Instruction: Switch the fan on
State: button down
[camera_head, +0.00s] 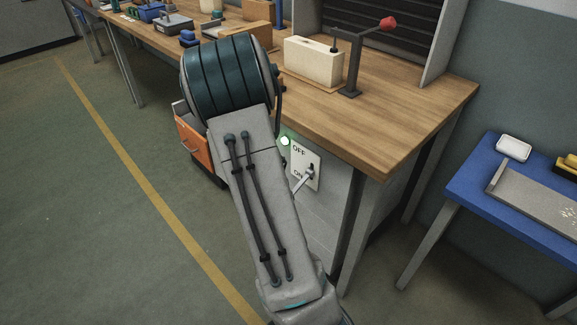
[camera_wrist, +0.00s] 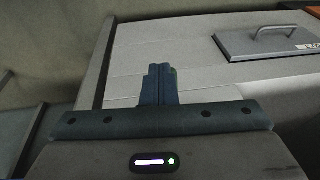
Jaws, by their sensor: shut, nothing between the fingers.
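A white switch plate (camera_head: 308,158) marked OFF above and ON below is on the grey cabinet side under the workbench. Its grey lever (camera_head: 303,180) slants down to the left, with its end beside the ON marking. A green light (camera_head: 285,141) glows by the plate's upper left. No fan can be made out. My gripper (camera_wrist: 158,72) is shut and empty in the wrist view, in front of a pale grey panelled surface. In the head view my arm hides the gripper, so its distance from the lever cannot be told.
The wooden workbench (camera_head: 400,125) overhangs the switch, with a metal leg to its right. An orange drawer (camera_head: 193,137) is left of my arm. A blue table (camera_head: 480,190) stands at right. Floor at left is open. A grey handled plate (camera_wrist: 268,42) shows in the wrist view.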

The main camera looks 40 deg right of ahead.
jog(key=shift+s+f, duration=0.15)
jog(key=s+a+r+p, duration=0.2)
jog(key=a+r+p, duration=0.4)
jog(key=a+r, duration=0.3)
jog(key=shift+s+a+r, duration=0.15)
jog(key=shift+s+a, duration=0.25)
dwell(0.5)
dwell(0.5)
jog(key=s+a+r+n+y+p, duration=0.1)
jog(key=s+a+r+n+p, duration=0.1)
jog(key=r+n, duration=0.3)
jog(key=s+a+r+n+t+p, duration=0.1)
jog(key=s+a+r+n, duration=0.4)
jog(key=r, duration=0.7)
jog(key=s+a+r+n+y+p, duration=0.1)
jog(key=s+a+r+n+p, duration=0.2)
jog(key=r+n, duration=0.3)
notch_tip(320, 180, up, 2)
jog(key=shift+s+a+r+n+y, duration=0.3)
jog(key=shift+s+a, duration=0.2)
jog(key=shift+s, duration=0.15)
